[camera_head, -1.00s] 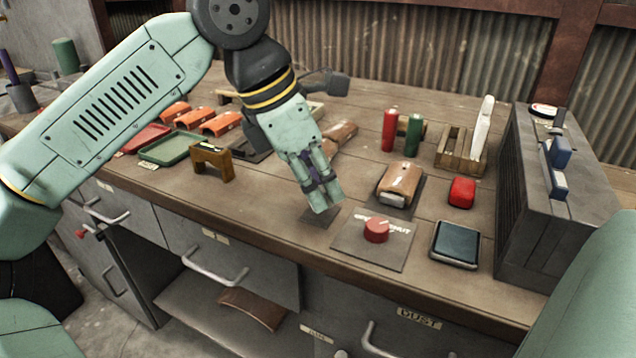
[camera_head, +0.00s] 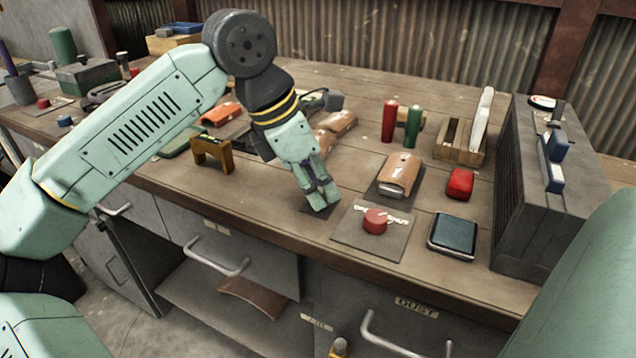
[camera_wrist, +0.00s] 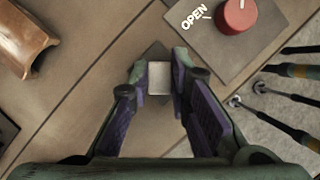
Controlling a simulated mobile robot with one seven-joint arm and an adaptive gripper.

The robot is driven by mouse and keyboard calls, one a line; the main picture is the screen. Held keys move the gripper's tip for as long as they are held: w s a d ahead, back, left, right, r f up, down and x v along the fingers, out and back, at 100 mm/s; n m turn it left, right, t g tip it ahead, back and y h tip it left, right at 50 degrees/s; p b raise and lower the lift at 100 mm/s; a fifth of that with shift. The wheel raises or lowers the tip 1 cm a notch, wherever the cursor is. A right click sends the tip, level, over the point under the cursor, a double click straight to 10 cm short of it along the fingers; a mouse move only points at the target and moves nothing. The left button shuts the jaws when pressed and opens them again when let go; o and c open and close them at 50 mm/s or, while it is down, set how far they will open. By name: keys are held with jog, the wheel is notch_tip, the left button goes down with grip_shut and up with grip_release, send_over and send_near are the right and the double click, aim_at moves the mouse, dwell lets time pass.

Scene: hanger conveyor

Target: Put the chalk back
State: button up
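My gripper (camera_head: 322,203) points down over a small dark mat (camera_head: 306,203) near the bench's front edge. In the wrist view its purple-padded fingers (camera_wrist: 159,85) close in on both sides of a pale, squarish block (camera_wrist: 159,78), which seems to be the chalk seen end-on. The block lies between the fingertips and appears gripped. The dark mat (camera_wrist: 156,52) shows behind and around it. In the head view the fingers hide the block, so I cannot tell whether it touches the mat.
A red knob (camera_head: 375,221) on a plate marked OPEN is just right of my gripper. A tan curved piece (camera_head: 399,173), a red block (camera_head: 460,184) and a dark-topped box (camera_head: 453,234) lie farther right. A wooden stand (camera_head: 211,153) is to the left.

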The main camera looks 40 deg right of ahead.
jog(key=o, duration=0.5)
jog(key=shift+r+p, duration=0.3)
jog(key=shift+r, duration=0.05)
jog(key=b+v, duration=0.1)
jog(key=v, duration=1)
jog(key=shift+a+r, duration=0.25)
jog(key=shift+r, duration=0.1)
